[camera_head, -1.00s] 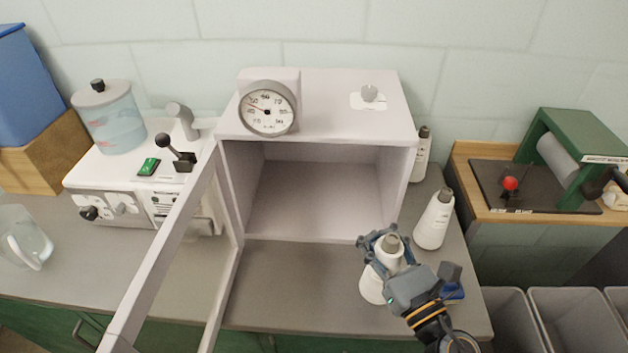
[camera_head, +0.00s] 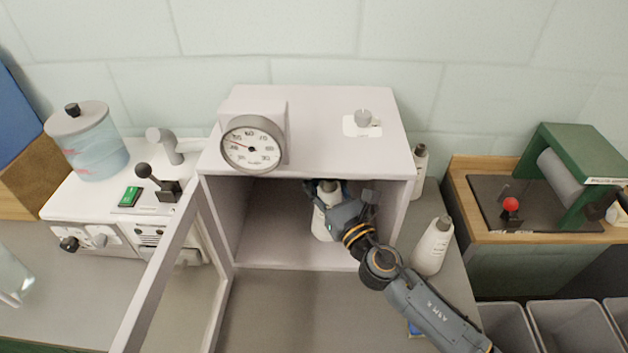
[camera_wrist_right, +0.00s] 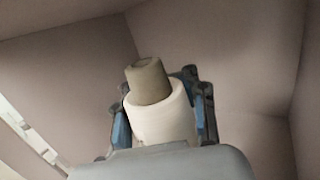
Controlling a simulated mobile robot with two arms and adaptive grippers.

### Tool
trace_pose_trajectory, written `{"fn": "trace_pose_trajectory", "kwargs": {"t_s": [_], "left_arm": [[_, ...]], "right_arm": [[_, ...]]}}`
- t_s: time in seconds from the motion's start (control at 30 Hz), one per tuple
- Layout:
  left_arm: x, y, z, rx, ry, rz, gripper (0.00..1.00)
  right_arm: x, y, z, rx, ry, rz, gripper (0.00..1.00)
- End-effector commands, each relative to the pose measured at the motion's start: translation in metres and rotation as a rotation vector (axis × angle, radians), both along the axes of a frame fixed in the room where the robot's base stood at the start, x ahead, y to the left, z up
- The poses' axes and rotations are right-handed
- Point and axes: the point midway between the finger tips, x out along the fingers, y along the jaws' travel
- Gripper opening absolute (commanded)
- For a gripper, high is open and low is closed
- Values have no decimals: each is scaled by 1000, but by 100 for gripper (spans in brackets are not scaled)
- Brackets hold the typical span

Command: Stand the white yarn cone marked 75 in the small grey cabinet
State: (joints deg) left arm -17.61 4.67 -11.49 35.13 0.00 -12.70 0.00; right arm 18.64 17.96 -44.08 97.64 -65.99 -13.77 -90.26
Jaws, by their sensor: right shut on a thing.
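The small grey cabinet (camera_head: 405,190) stands on the counter with its door (camera_head: 165,270) swung open to the left. My right gripper (camera_head: 330,192) is inside the cabinet, shut on a white yarn cone (camera_head: 321,222). The cone is roughly upright; its lower part shows below the gripper, and I cannot tell whether it touches the cabinet floor. No number on it is readable. In the right wrist view the held cone (camera_wrist_right: 163,112) shows its brownish-grey tip between the fingers (camera_wrist_right: 160,110), with the cabinet walls behind. My left gripper is not in view.
Two more white cones stand right of the cabinet, one in front (camera_head: 433,246) and one behind (camera_head: 419,172). A dial gauge (camera_head: 252,144) sits on the cabinet top. A white machine (camera_head: 110,215) is at left, a green device (camera_head: 570,165) at right. The cabinet's left inside is clear.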

Motion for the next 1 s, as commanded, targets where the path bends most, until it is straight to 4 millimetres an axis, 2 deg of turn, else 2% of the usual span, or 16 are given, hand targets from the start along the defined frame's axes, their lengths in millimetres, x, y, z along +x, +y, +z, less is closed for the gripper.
{"fn": "trace_pose_trajectory", "kwargs": {"t_s": [0.1,0.2,0.4,0.5,0.9,0.93,1.0], "left_arm": [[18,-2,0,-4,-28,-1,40],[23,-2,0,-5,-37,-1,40],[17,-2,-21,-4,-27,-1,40],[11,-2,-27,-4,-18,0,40],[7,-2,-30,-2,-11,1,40],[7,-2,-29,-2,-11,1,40],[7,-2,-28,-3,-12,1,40]], "right_arm": [[17,10,1,2,-3,-2,0],[22,13,0,1,-2,0,0],[23,14,-28,1,0,-1,0],[23,14,-35,3,-1,-1,0],[23,13,-38,1,-2,-1,0],[23,13,-38,0,0,-1,29],[23,13,-38,0,0,-1,43]]}}
